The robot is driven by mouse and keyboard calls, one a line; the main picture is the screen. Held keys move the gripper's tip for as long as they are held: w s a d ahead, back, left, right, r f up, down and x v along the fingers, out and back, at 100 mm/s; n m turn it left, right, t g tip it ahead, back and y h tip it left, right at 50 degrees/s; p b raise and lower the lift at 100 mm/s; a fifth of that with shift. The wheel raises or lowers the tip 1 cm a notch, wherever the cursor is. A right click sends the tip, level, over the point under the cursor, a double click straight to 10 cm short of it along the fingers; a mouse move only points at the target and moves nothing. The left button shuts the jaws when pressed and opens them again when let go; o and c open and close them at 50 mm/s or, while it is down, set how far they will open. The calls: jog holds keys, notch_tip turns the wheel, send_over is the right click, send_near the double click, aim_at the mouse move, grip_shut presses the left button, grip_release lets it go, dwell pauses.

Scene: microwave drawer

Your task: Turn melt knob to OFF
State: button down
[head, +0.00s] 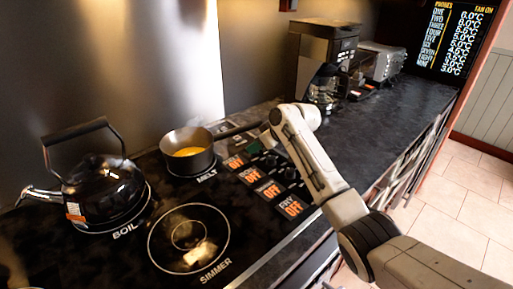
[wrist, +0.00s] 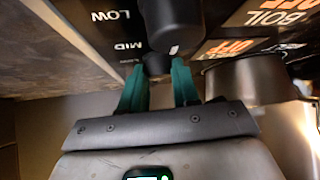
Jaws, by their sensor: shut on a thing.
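The melt knob appears to be the dark knob (wrist: 157,64) between my green fingertips in the wrist view, beside the saucepan. My gripper (wrist: 158,86) is shut on it, with one finger on each side. The knob's pointer cannot be made out. In the head view my gripper (head: 268,137) reaches the far end of the control panel, and the arm hides the knob there. The saucepan (head: 188,160) with yellow contents stands on the burner marked MELT. It also shows at the right in the wrist view (wrist: 246,82).
Another black knob (wrist: 172,22) is close ahead. Orange OFF displays (head: 268,190) line the panel. A black kettle (head: 100,188) stands on the BOIL burner. The SIMMER burner (head: 188,238) is at the front. A coffee maker (head: 322,60) and a toaster (head: 382,62) stand at the back.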

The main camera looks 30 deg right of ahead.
jog(key=n+b, duration=0.1)
jog(key=n+g+y+b, duration=0.1)
jog(key=b, duration=0.1)
jog(key=shift+w+d+f+n+y, duration=0.1)
jog(key=shift+d+f+n+y, duration=0.05)
jog(key=shift+f+n+y, duration=0.15)
jog(key=n+g+y+b, duration=0.1)
jog(key=n+b, duration=0.1)
jog(key=b, duration=0.1)
jog(key=shift+r, duration=0.3)
jog(key=c, duration=0.8)
grip_release()
jog(key=v, duration=1)
jog(key=shift+d+r, duration=0.2)
jog(key=shift+d, duration=0.25)
